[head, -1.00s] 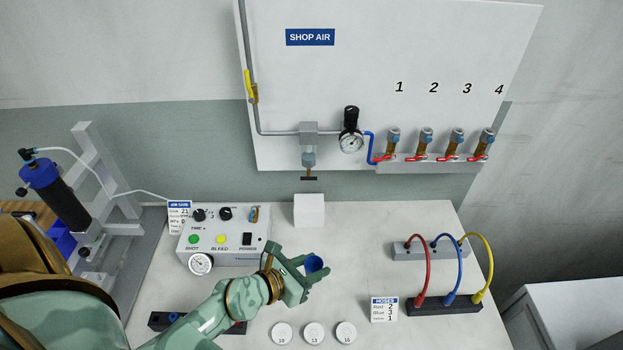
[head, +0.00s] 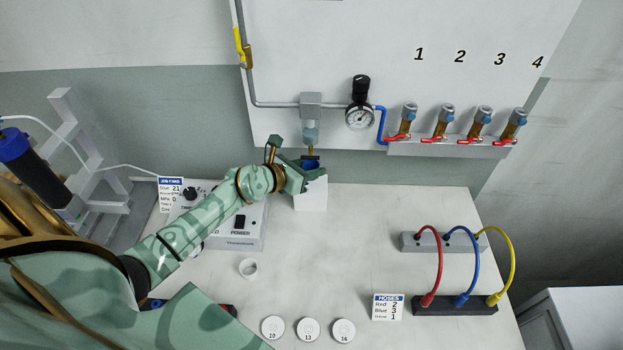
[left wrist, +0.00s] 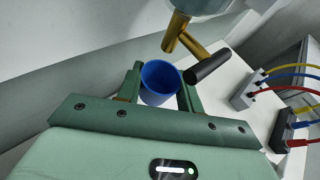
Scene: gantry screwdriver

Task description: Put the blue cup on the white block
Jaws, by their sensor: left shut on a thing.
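The blue cup (head: 311,164) is upright between the fingers of my left gripper (head: 306,174), which is shut on it. In the left wrist view the cup (left wrist: 160,82) shows its open mouth between the two green fingers (left wrist: 160,88). The white block (head: 311,196) stands at the back of the table. The cup and gripper are at the block's top in the head view. The gripper hides the cup's lower part, so I cannot tell whether the cup touches the block. My right gripper is not in view.
A brass drain valve with a dark handle (left wrist: 207,66) hangs close beside the cup under the wall pipe. The control box (head: 238,236) is left of the block. A small white ring (head: 248,268) and three round lids (head: 308,329) lie in front. Hoses (head: 461,265) stand right.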

